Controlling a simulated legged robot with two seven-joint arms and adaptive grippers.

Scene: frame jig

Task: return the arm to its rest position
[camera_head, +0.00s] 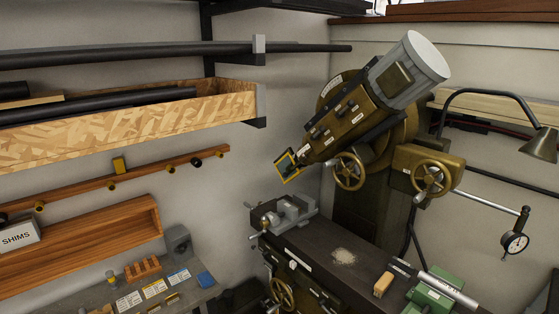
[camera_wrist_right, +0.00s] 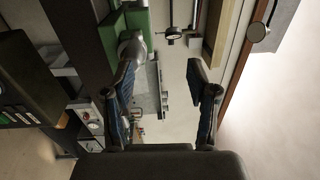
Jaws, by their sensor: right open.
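My right gripper (camera_wrist_right: 161,72) shows in the right wrist view, its two dark fingers apart with nothing held between them. The room behind looks turned sideways in this view. Grey and green machine parts (camera_wrist_right: 138,18) and a pale wall lie beyond the fingers, and I see no contact with them. Neither of my arms nor grippers shows in the head view. My left gripper is in neither view.
A milling machine (camera_head: 385,110) with a tilted head stands right of centre in the head view. Its table (camera_head: 315,245) carries a vise (camera_head: 288,212). A lamp (camera_head: 540,143) and dial gauge (camera_head: 515,243) stick out at right. Shelves (camera_head: 120,125) line the left wall.

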